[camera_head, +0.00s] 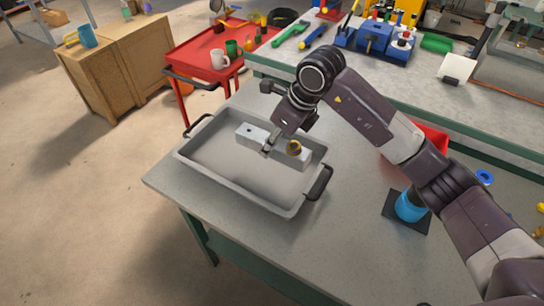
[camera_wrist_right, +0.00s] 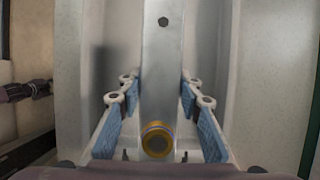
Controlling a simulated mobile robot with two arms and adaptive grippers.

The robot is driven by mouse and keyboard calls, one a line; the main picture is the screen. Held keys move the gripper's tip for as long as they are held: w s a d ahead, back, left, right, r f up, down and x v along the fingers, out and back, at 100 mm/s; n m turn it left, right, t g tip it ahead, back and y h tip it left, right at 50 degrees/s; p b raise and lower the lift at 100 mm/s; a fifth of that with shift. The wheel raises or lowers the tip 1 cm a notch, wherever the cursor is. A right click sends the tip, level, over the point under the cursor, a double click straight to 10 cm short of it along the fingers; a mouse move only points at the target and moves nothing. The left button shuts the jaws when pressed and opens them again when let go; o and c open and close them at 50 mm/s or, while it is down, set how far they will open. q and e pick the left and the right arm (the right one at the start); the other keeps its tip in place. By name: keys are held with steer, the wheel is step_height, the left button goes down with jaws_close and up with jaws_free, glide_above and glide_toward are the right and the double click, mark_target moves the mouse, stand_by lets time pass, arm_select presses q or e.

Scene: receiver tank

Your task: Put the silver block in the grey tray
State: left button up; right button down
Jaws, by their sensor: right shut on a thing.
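The silver block (camera_head: 249,134) is a long bar with a dark hole near one end and a brass-coloured ring on its other end. It is inside the outline of the grey tray (camera_head: 240,198), toward the tray's far side; I cannot tell if it touches the floor. My right gripper (camera_head: 271,143) is shut on the block near its middle. In the right wrist view the block (camera_wrist_right: 162,60) runs between the blue finger pads of the gripper (camera_wrist_right: 158,108). The gripper hides part of the block. My left gripper is out of view.
The tray has dark handles at its ends (camera_head: 320,183). A blue cup (camera_head: 410,206) stands on a dark mat to the right, and a red bin (camera_head: 430,138) lies behind my right arm. The bench front is clear. A red cart (camera_head: 205,55) holds mugs.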

mark_target(268, 166)
steer(key=shift+f, duration=1.65)
step_height(268, 166, down, 2)
steer(key=shift+f+p, duration=0.1)
steer(key=shift+p, duration=0.3)
steer(key=shift+f, duration=0.55)
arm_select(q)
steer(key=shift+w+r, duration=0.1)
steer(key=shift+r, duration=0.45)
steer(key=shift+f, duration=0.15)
arm_select(e)
steer(key=shift+f, duration=0.1)
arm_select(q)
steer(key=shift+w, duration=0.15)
arm_select(e)
steer(key=c, duration=1.4)
jaws_free()
steer(key=shift+s, duration=0.1)
